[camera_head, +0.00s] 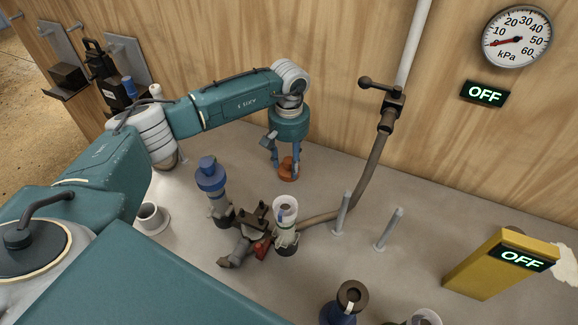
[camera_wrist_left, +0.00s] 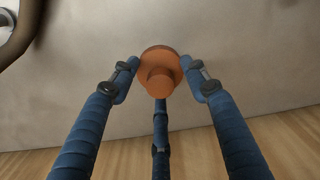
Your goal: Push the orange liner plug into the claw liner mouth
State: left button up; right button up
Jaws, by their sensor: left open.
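The orange liner plug (camera_head: 288,172) stands on the grey surface near the wooden wall; the left wrist view also shows the plug (camera_wrist_left: 160,72), its knob facing the camera. My left gripper (camera_head: 283,158) is open, with its blue fingers reaching down around the plug. In the left wrist view the gripper's fingertips (camera_wrist_left: 163,82) lie on either side of the plug, and a third finger is below it. I cannot tell whether they touch it. The claw (camera_head: 255,235) has a white-rimmed liner mouth (camera_head: 285,205), open at the top, and another cup with a blue top (camera_head: 210,172). My right gripper is not in view.
A dark hose (camera_head: 368,175) runs from the claw up to a valve (camera_head: 390,105) on the wall pipe. Two grey pegs (camera_head: 388,229) stand right of the claw. A yellow box (camera_head: 500,263) reads OFF. More cups (camera_head: 350,297) show at the bottom edge.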

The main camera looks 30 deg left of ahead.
pick_arm(q)
jog(key=c, duration=1.1)
jog(key=shift+c, duration=0.3)
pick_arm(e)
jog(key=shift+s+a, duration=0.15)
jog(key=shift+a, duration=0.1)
pick_arm(q)
jog(key=shift+r, duration=0.1)
